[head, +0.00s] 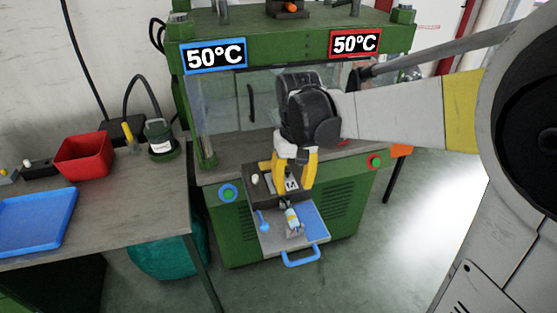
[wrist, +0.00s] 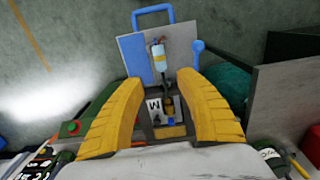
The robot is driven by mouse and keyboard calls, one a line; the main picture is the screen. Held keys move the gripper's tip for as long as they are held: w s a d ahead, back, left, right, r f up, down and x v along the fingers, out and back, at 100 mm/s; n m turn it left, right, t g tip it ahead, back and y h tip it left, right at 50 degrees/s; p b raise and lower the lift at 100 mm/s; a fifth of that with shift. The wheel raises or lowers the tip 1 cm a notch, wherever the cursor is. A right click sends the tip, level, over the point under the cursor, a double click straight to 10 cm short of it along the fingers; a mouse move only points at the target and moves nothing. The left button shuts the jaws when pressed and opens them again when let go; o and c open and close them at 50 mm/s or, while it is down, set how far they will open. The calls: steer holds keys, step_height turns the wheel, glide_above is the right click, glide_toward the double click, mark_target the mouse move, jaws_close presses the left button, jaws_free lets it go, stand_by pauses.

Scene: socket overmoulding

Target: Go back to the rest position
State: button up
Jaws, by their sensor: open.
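My gripper (head: 294,178) has yellow fingers and hangs over the pulled-out tray of the green press (head: 235,245). In the wrist view my gripper (wrist: 163,78) shows its two fingers spread apart with nothing held between them. Below lies the tray (head: 270,240) with a blue plate and a blue handle (head: 301,257). A small white-and-blue socket part (head: 292,217) lies on the tray, and it also shows beyond the fingertips in the wrist view (wrist: 159,62). A cable or dark fitting runs from it toward the mould marked "M" (head: 291,184).
A grey table (head: 110,215) at the left holds a red bin (head: 83,156), a blue tray (head: 38,220) and a dark green container (head: 160,138). Blue and red "50°C" displays (head: 213,56) sit on the press. Open floor lies to the right.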

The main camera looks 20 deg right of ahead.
steer(key=shift+s+r, duration=0.1)
steer(key=s+r+t, duration=0.4)
steer(key=s+t, duration=0.3)
steer(key=s, duration=0.5)
steer(key=shift+s, duration=0.25)
steer(key=shift+r, duration=0.1)
stand_by(1.4)
